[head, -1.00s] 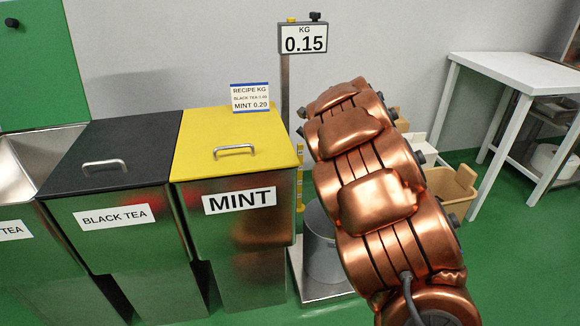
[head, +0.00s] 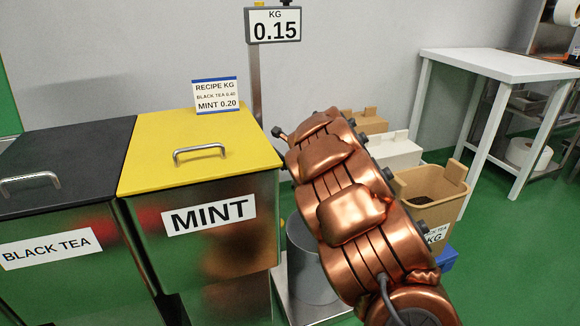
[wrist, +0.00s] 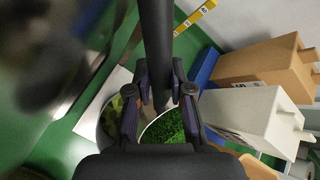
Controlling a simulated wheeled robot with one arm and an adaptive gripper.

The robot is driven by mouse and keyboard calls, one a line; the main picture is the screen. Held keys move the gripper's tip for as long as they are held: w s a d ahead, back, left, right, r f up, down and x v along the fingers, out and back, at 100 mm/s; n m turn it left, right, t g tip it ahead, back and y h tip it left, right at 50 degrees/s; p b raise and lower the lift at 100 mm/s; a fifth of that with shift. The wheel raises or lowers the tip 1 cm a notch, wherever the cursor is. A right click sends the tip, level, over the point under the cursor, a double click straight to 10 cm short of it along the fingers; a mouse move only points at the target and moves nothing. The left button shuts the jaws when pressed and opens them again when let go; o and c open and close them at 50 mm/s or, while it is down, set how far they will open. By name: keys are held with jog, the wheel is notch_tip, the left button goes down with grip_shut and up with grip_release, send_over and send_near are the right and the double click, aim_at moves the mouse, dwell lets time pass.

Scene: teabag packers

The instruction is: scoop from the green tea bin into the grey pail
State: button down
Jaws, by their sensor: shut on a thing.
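The grey pail (head: 312,265) stands on the scale beside the mint bin, partly hidden by my arm. In the wrist view its rim and some green contents (wrist: 114,112) show left of my fingers. My gripper (wrist: 161,93) is shut on the dark handle (wrist: 155,45) of the scoop. Bright green leaf (wrist: 166,128), apparently in the scoop, shows below the fingers, close to the pail in the picture; the height between them cannot be told. In the head view my arm hides the gripper and scoop. The green tea bin is out of view now.
The scale display (head: 274,25) reads 0.15. A recipe card (head: 216,95) stands on the closed yellow mint bin (head: 200,150); the closed black tea bin (head: 60,165) is left of it. Cartons (head: 428,190) stand right of my arm, before a white table (head: 500,65).

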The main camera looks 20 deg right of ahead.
jog(key=shift+s+d+r+y+b, duration=0.2)
jog(key=shift+s+r+y+b, duration=0.15)
jog(key=shift+b, duration=0.7)
jog(key=shift+s+d+r+m+t+y+b, duration=0.3)
jog(key=shift+s+d+r+t+y+b, duration=0.15)
jog(key=shift+d+r+b, duration=0.25)
jog(key=shift+s+d+r+m+t+y+b, duration=0.3)
jog(key=shift+s+d+r+t+b, duration=0.1)
jog(key=shift+d+r+t+b, duration=0.2)
jog(key=s+d+r+m+t+y+p, duration=0.1)
jog(key=s+d+m+t+y, duration=0.2)
jog(key=s+d+t, duration=0.3)
jog(key=s+d+m, duration=0.1)
jog(key=s+d, duration=0.1)
jog(key=d, duration=0.3)
jog(key=shift+d+r+m+y, duration=0.25)
jog(key=shift+r+m+y, duration=0.05)
jog(key=shift+r, duration=0.05)
jog(key=shift+t+b, duration=0.25)
jog(key=shift+b, duration=0.65)
jog(key=shift+r+b, duration=0.2)
jog(key=shift+b, duration=0.65)
jog(key=shift+f+b, duration=0.1)
jog(key=shift+b, duration=0.55)
